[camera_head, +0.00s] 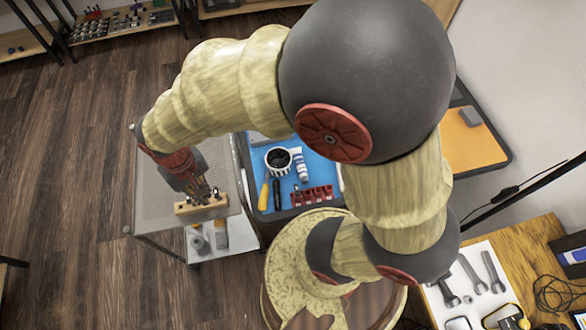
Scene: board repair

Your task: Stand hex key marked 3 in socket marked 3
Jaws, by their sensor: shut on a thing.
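My gripper (202,192) is at the left, pointing down over the near right part of a grey perforated tabletop. It is shut on a thin thing that I take to be the hex key; the fingers hide most of it. A small wooden block (183,209), likely the one with the sockets, sits on the tabletop right under the fingertips. Small dark pieces show at its top. I cannot read any marks on the block or key. I cannot tell whether the held thing touches the block or is in a socket.
The grey perforated tabletop (165,225) is clear to the left. To the right a blue-lined tray (262,205) holds a white cup (278,160), a tube, screwdrivers and a red rack (312,196). A lower shelf (240,240) holds grey cylinders. Wrenches lie at bottom right.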

